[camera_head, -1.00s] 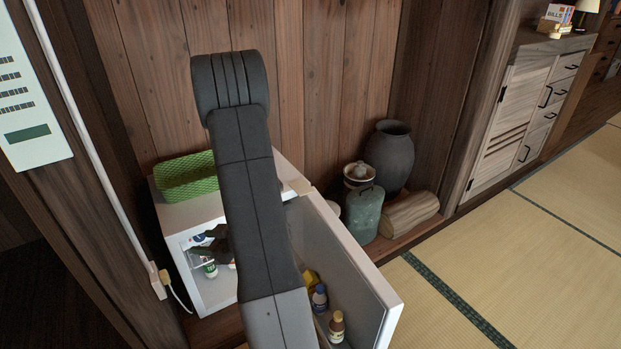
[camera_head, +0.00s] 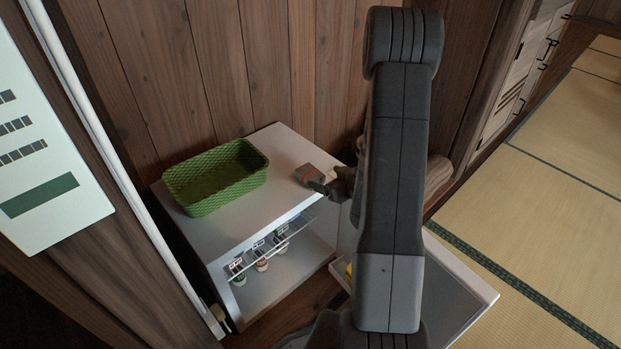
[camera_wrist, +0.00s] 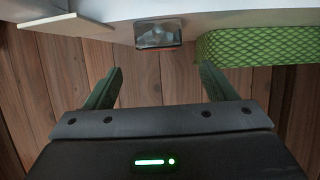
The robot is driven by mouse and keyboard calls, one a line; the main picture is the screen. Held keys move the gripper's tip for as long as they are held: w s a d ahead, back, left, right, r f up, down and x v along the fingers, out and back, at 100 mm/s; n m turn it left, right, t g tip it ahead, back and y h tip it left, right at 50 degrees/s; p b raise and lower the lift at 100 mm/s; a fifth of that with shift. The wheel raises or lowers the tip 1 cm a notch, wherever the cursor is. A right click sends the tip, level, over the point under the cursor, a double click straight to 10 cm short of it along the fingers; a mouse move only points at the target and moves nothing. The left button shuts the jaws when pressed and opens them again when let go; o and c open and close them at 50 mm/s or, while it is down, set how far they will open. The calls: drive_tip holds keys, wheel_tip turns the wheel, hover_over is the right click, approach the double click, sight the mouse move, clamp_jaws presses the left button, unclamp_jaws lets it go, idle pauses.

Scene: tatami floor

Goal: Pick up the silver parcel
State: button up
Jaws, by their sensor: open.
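The silver parcel (camera_head: 309,174) is a small grey box with a reddish mark, lying on the white top of the small fridge near its right side. In the wrist view the parcel (camera_wrist: 158,36) is near the top centre, beyond the fingertips and roughly in line with the space between them. My gripper (camera_head: 328,187) is just right of the parcel in the head view, partly hidden by my arm. In the wrist view my gripper (camera_wrist: 161,75) has its two fingers wide apart with nothing between them.
A green woven basket (camera_head: 214,180) stands left of the parcel on the fridge top (camera_head: 245,213). The fridge door (camera_head: 462,282) is open, and several small bottles (camera_head: 261,264) stand inside. A wooden plank wall (camera_head: 240,70) rises behind.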

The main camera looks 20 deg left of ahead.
sight(311, 173)
drive_tip(key=x, duration=0.3)
drive_tip(key=shift+a+f, duration=0.1)
drive_tip(key=shift+a, duration=0.1)
drive_tip(key=shift+b+x, duration=1)
drive_tip(key=shift+x, duration=1.7)
drive_tip(key=shift+w+d, duration=0.1)
drive_tip(key=c, duration=1.1)
